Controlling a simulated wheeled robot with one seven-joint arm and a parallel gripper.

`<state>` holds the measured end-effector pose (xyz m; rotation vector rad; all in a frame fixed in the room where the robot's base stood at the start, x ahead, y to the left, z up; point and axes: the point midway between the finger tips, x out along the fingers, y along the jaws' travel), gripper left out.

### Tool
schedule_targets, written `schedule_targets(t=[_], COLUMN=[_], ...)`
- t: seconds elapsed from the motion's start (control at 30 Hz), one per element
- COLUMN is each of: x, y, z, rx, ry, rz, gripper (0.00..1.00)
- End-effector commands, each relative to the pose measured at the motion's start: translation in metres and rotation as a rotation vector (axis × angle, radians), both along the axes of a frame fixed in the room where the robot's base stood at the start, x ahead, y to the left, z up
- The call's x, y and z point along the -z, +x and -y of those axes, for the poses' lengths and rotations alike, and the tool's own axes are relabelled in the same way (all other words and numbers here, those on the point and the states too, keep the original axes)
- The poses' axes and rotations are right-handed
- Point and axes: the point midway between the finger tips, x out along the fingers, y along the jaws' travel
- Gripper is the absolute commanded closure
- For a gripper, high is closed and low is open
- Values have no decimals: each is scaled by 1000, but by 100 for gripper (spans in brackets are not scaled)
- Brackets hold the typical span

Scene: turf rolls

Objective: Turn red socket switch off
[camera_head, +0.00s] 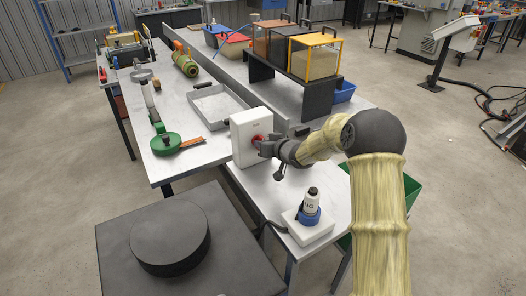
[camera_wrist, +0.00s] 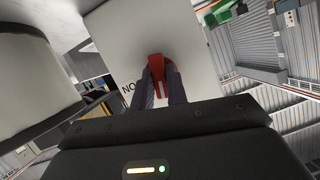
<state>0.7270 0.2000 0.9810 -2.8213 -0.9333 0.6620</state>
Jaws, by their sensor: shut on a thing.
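The red socket switch (camera_head: 258,139) is on the front face of a white upright box (camera_head: 243,146) on the metal bench. My gripper (camera_head: 268,147) is at the switch, reaching in from the right. In the wrist view, the red switch handle (camera_wrist: 157,70) stands between the two dark fingers of my gripper (camera_wrist: 161,84), which are shut on it. Part of the switch is hidden behind the fingers. Lettering that reads "NO" shows beside the left finger in the wrist view; the rest is covered.
A metal tray (camera_head: 217,106) lies behind the box. A green disc tool (camera_head: 166,144) is to the left. Boxes stand on a black rack (camera_head: 262,72) behind.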

Motion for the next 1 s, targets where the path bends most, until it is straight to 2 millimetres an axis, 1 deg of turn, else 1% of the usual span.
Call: schedule_targets(t=[0.03,0.2,0.4,0.9,0.93,1.0], x=[12,11,9,7,7,6], y=[-3,-3,-3,-3,-3,-3], z=[-1,-1,-2,-1,-1,-1], rx=[-2,-2,-3,-2,-2,-1], ry=[-36,-126,-186,-207,-207,-206], rz=[10,69,111,122,122,123], gripper=[100,100,100,100,82,68])
